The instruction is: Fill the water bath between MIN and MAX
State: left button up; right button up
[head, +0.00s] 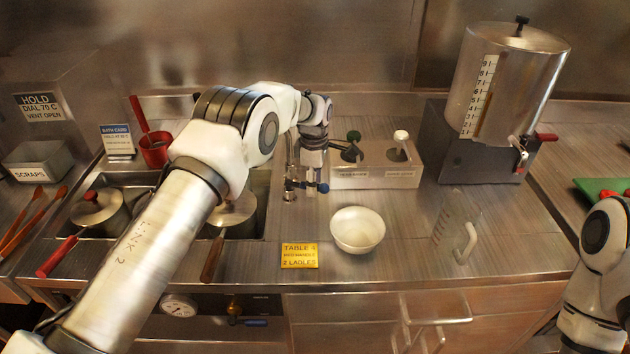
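The water bath (142,179) is a sunken metal well at the left, with lidded pots (100,208) (235,212) standing in it. My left arm crosses and hides part of it. I cannot make out the water level or MIN and MAX marks. My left gripper (313,183) points down beside a small metal tap (290,185) at the well's right end. Blue parts show at its fingertips; whether it grips them is unclear. A clear jug (441,228) with red marks and a pale handle stands on the right counter. My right gripper is out of view.
A white bowl (357,230) and yellow table card (299,255) sit near the front edge. A metal box with levers (376,176) stands behind. A large graduated urn (505,85) is at back right. A dial gauge (178,306) is on the front panel.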

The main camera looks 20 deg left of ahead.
pick_arm(q)
jog(key=shift+r, duration=0.1)
notch_tip(320, 180, up, 12)
dwell(0.4)
jog(key=shift+f, duration=0.2)
